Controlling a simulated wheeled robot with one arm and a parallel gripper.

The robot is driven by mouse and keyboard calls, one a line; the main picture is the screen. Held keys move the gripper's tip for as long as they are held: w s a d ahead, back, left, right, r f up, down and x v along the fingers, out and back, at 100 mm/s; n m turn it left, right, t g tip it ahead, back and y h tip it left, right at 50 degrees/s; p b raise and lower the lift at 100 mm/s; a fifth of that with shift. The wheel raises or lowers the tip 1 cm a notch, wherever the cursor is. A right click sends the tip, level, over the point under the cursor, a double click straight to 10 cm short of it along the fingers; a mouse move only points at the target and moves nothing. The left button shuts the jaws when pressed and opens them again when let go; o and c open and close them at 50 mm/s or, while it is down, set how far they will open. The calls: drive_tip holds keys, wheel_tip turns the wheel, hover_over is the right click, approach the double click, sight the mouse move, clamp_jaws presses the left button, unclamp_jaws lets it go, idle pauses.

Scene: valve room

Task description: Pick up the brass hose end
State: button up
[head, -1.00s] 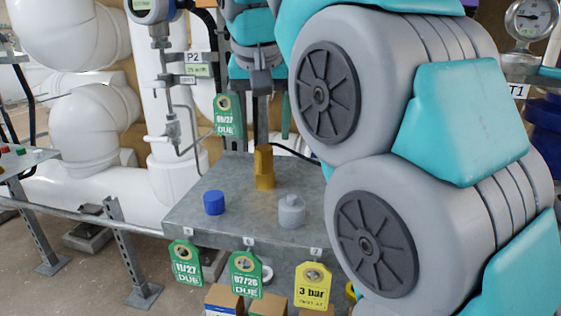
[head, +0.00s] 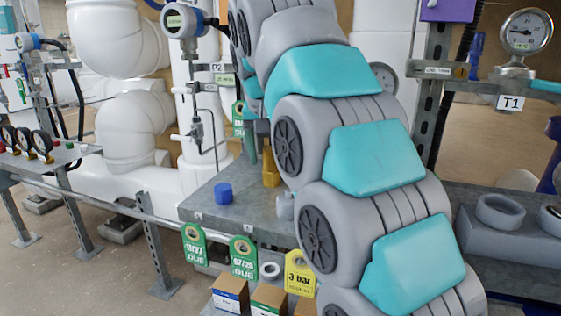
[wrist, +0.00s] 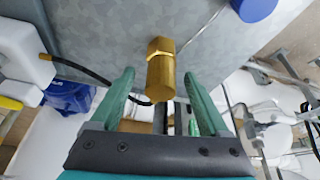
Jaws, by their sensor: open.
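The brass hose end (head: 270,167) stands upright on the grey metal bench top (head: 205,208) in the head view, its right side partly hidden by my arm. In the wrist view the brass hose end (wrist: 160,78) shows a ring around its body and lies between the two green fingers of my gripper (wrist: 159,76). The fingers are apart, with a visible gap on either side of the brass. I cannot tell how far its height is from the fingertips. In the head view my gripper is mostly hidden behind my arm.
Tags, including a yellow one (head: 299,273), hang along the bench's front edge. Pipes and a gauge transmitter (head: 183,22) rise behind.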

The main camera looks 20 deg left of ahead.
drive_tip(key=shift+c, duration=0.2)
clamp_jaws()
idle(0.4)
drive_tip(key=shift+r, duration=0.1)
